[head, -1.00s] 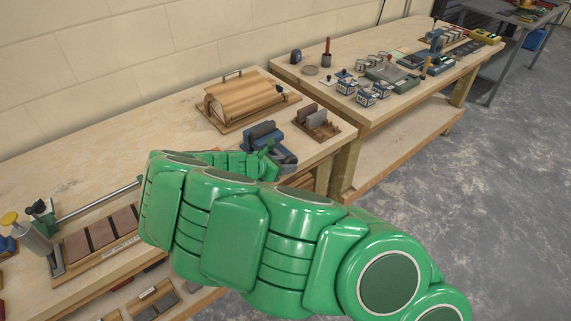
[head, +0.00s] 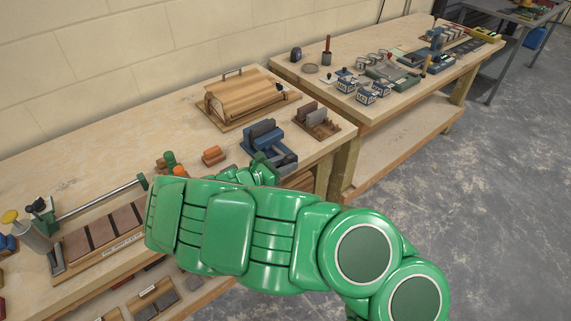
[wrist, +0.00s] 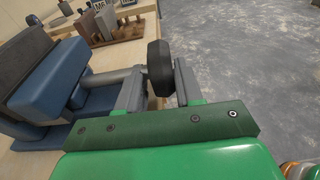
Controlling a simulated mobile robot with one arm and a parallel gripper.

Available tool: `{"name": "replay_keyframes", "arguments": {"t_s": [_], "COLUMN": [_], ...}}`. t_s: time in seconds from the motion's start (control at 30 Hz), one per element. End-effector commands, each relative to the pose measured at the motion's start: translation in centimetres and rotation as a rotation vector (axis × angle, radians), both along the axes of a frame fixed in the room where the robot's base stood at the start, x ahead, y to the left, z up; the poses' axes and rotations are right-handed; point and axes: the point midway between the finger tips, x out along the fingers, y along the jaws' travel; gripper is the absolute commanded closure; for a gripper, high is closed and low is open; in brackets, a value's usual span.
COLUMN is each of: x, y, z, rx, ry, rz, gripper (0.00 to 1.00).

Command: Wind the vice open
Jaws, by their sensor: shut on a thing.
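The blue vice (head: 262,140) with grey jaw faces stands near the front right corner of the near bench, and it fills the left of the wrist view (wrist: 45,85). A dark round knob (wrist: 159,68) on a grey shaft sticks out from its side over the bench edge. My gripper (wrist: 158,72) is shut on this knob, one grey finger on each side. In the head view my green arm reaches across the bench front to the vice, and the fingers and knob are mostly hidden there.
A wooden rack with upright blocks (head: 318,123) stands just right of the vice. A wooden roll-top box (head: 240,98) is behind it. Orange blocks (head: 212,155) lie to its left. Floor (head: 450,200) to the right is clear.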

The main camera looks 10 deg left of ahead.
Motion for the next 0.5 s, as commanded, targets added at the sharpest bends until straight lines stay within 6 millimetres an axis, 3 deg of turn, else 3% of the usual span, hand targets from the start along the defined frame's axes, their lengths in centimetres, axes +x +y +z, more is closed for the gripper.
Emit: {"name": "replay_keyframes", "arguments": {"t_s": [0.3,0.33,0.4,0.5], "x": [0.10,0.10,0.10,0.08], "y": [0.65,0.65,0.61,0.49], "z": [-0.02,-0.01,0.00,0.01], "rx": [0.004,0.004,0.004,0.003], "ry": [0.000,0.000,0.000,0.000], "rz": [0.016,0.016,0.015,0.012], "gripper": [0.95,0.63,0.52,0.50]}}
